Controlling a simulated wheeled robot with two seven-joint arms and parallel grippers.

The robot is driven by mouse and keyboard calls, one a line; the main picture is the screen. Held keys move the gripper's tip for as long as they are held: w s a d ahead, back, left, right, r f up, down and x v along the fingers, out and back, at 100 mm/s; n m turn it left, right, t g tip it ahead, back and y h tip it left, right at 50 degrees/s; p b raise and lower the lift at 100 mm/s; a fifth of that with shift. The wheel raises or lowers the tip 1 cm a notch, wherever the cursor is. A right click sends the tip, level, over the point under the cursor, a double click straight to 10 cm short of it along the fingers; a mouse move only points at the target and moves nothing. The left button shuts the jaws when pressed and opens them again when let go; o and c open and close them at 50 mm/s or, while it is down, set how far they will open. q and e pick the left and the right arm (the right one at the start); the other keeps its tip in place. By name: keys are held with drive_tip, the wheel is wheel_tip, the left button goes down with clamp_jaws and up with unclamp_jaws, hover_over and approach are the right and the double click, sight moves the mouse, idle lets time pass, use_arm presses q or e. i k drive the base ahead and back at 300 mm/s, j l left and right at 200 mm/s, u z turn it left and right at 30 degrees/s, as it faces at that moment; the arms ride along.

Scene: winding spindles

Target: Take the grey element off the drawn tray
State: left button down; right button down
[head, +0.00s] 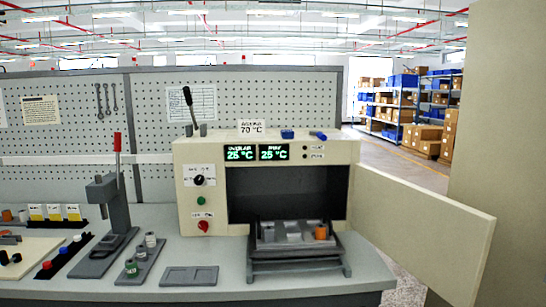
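The drawn tray (296,251) sticks out from the open chamber of a beige oven, over the front of the bench. Grey, flat-looking parts lie on it; the grey element (285,233) appears to be among them, but its outline is hard to tell from the tray. A short orange cylinder (321,232) stands on the tray's right part. Neither of my grippers is in view.
The oven (215,160) has its door (425,230) swung wide open to the right, beside the tray. An empty grey plate (189,276) lies left of the tray. A rack of small cylinders (140,262) and a lever press (112,215) stand further left.

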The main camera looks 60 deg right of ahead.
sight(268, 231)
drive_tip(key=k+j+z, duration=0.1)
drive_tip(key=z, duration=1.6)
